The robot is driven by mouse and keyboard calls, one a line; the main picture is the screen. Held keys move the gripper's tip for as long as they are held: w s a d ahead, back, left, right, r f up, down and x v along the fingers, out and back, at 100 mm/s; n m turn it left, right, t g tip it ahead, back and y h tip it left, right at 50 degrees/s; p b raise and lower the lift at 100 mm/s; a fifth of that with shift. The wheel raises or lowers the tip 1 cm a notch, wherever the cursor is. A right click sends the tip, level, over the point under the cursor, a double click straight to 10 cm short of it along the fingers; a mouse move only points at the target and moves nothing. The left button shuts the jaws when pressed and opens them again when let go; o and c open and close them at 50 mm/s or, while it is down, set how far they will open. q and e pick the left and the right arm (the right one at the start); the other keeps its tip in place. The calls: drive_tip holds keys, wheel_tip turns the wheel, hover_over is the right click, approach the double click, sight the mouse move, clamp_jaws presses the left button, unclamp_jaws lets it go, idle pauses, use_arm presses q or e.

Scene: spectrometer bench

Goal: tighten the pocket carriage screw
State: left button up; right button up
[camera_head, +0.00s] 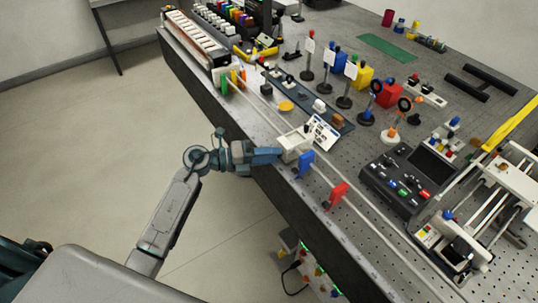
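A small white carriage (294,143) sits on the rail along the bench's near edge. I take it for the pocket carriage. A printed card (323,132) leans just behind it. My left gripper (277,155) reaches over the bench edge from the left, with its blue end at the near-left side of the carriage. Whether it touches the carriage, and whether its fingers are apart, I cannot make out. No screw can be told apart at this size; the gripper may hide it. My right gripper is not in view.
On the same rail, a blue block (304,164) and a red block (337,194) stand to the right of the carriage. A dark control box (408,180) lies farther right. Floor (90,150) left is clear.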

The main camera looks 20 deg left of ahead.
use_arm(q)
drive_tip(key=b+v, duration=0.3)
drive_tip(key=v, duration=0.8)
drive_tip(key=shift+b, duration=0.3)
